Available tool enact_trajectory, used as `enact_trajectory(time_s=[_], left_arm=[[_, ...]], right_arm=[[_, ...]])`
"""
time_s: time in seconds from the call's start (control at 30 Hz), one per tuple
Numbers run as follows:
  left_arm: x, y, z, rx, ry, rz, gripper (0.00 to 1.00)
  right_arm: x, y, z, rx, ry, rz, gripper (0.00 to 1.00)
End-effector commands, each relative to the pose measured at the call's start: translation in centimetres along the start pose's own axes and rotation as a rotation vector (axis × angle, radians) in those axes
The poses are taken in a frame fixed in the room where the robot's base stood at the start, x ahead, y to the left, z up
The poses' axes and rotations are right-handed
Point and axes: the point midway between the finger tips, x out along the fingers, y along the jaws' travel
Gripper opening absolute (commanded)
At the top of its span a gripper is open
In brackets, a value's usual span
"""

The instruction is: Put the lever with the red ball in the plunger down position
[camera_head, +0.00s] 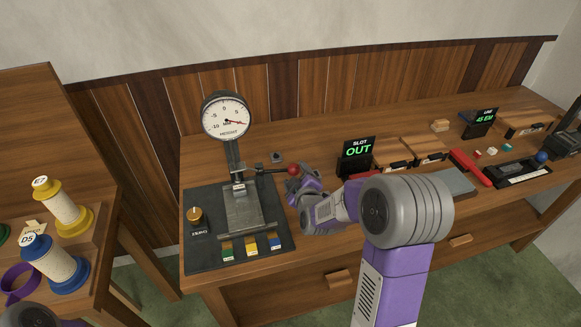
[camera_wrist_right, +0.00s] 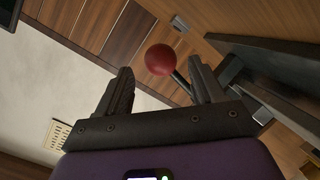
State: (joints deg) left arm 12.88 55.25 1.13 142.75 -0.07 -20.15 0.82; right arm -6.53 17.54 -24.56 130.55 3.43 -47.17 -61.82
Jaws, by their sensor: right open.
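The red ball (camera_head: 293,168) sits on the end of a short lever at the right side of the height gauge's column (camera_head: 236,160). My right gripper (camera_head: 300,184) is just right of and below the ball, its fingers pointing toward it. In the right wrist view the red ball (camera_wrist_right: 160,59) shows between the two spread fingers of the open gripper (camera_wrist_right: 161,72), near their tips. The lever's dark rod runs from the ball toward the right finger and is partly hidden. Contact cannot be told. My left gripper is not in view.
The gauge stands on a dark mat (camera_head: 200,262) with a knob (camera_head: 195,216) and several coloured blocks. A display reading OUT (camera_head: 358,150) stands right of my right gripper. Spools (camera_head: 62,205) stand on a side table at left. A red tool (camera_head: 470,167) lies farther right.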

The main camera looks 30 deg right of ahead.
Motion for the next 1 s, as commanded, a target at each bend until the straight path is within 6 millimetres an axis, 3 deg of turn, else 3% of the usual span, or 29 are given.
enact_trajectory(time_s=[0.1, 0.3, 0.67, 1.0], left_arm=[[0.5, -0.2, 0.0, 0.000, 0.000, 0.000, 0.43], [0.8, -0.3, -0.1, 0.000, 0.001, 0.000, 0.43], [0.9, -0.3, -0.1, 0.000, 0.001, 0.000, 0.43], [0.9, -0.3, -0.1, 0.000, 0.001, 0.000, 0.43]], right_arm=[[2.0, -0.2, 0.1, 0.000, 0.000, -0.001, 0.68], [4.1, -0.1, 0.1, 0.000, 0.000, 0.000, 0.68], [4.7, -0.1, 0.0, 0.001, 0.000, -0.001, 0.68], [4.6, 0.0, 0.0, 0.001, 0.000, -0.001, 0.17]])
